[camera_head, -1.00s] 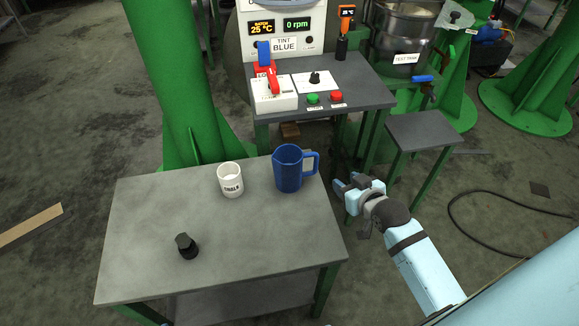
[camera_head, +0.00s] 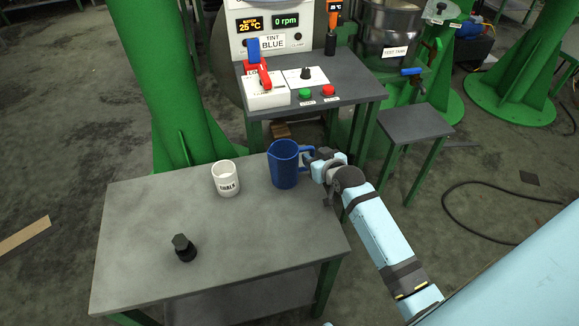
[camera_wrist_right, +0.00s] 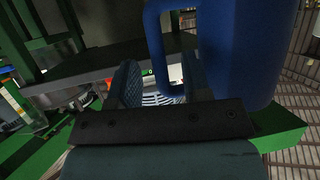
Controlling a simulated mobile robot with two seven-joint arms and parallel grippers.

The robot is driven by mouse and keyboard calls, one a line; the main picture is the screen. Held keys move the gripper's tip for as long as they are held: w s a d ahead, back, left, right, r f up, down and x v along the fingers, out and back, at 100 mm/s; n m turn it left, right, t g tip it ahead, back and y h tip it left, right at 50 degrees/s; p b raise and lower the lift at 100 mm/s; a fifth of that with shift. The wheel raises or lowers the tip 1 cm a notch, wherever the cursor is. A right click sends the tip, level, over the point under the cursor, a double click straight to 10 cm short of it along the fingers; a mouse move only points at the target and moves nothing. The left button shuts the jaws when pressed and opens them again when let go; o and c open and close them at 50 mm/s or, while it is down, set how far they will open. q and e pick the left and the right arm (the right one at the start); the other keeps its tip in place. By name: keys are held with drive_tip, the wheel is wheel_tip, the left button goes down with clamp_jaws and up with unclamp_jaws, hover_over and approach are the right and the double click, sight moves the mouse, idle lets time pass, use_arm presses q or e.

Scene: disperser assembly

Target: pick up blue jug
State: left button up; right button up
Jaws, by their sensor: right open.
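The blue jug (camera_head: 284,165) stands upright on the grey table near its far right corner, its handle pointing right. My right gripper (camera_head: 312,156) is at the handle, with its open jaws beside or around it; the head view does not show exactly which. In the right wrist view the jug (camera_wrist_right: 240,50) fills the upper right and its handle (camera_wrist_right: 155,45) comes down at the fingers (camera_wrist_right: 150,88), which are apart. My left gripper is not in view.
A white mug (camera_head: 226,179) labelled chalk stands left of the jug. The tint machine's bench (camera_head: 350,90) is behind, and a small side stand (camera_head: 415,124) is at right.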

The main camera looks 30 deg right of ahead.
drive_tip(key=shift+x, duration=1)
drive_tip(key=shift+s, duration=0.1)
drive_tip(key=shift+c, duration=0.4)
clamp_jaws()
drive_tip(key=shift+r, duration=0.15)
